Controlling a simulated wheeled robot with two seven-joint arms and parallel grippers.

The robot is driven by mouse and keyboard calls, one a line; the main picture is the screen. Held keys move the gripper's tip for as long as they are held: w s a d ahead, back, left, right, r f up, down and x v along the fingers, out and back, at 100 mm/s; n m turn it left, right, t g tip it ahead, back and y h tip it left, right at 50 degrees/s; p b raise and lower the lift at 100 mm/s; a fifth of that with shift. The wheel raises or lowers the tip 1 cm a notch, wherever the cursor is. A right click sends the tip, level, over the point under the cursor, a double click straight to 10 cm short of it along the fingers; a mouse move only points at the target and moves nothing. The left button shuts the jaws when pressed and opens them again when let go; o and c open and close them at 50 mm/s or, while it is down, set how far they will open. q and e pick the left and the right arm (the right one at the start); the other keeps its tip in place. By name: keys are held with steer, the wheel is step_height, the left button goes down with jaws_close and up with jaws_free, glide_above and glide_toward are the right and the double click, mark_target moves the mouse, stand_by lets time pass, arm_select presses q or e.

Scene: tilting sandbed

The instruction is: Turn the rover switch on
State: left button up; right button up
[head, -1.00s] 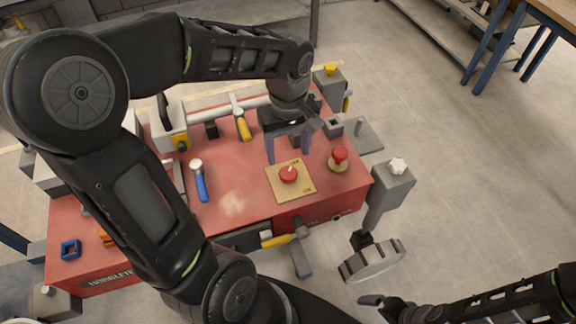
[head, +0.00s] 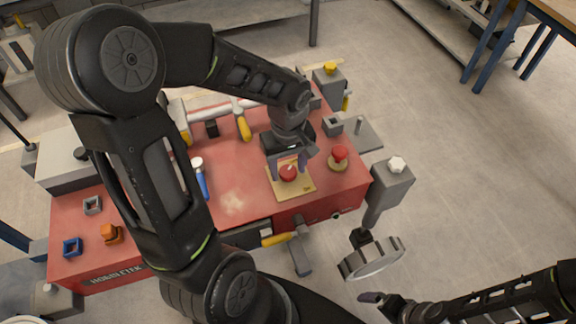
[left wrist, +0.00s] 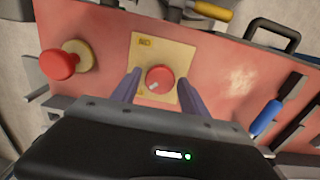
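The rover switch is a round red knob (head: 289,173) with a small pale mark, on a square tan plate (head: 306,188) on the red rover top. In the left wrist view the knob (left wrist: 159,79) lies between the two purple-grey fingers of my left gripper (left wrist: 160,86). The gripper (head: 288,168) is open, with a gap on each side of the knob. Whether the tips are level with the knob or still above it is hard to tell. My right gripper (head: 378,302) is at the lower right, far from the switch, its fingers mostly hidden.
A red mushroom button (head: 340,154) stands right of the plate. A blue-handled tool (head: 202,183) lies to the left. A yellow-handled valve (head: 243,127) is behind, and another yellow handle (head: 275,240) is at the front. A grey post with a white knob (head: 397,165) stands at the right.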

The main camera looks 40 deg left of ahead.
arm_select(q)
jaws_close()
stand_by(0.3)
steer(key=shift+m, duration=0.4)
steer(key=m+b, duration=0.1)
steer(key=m, duration=0.2)
steer(key=shift+m, duration=0.3)
steer(key=m, duration=0.9)
steer(key=shift+m, duration=2.3)
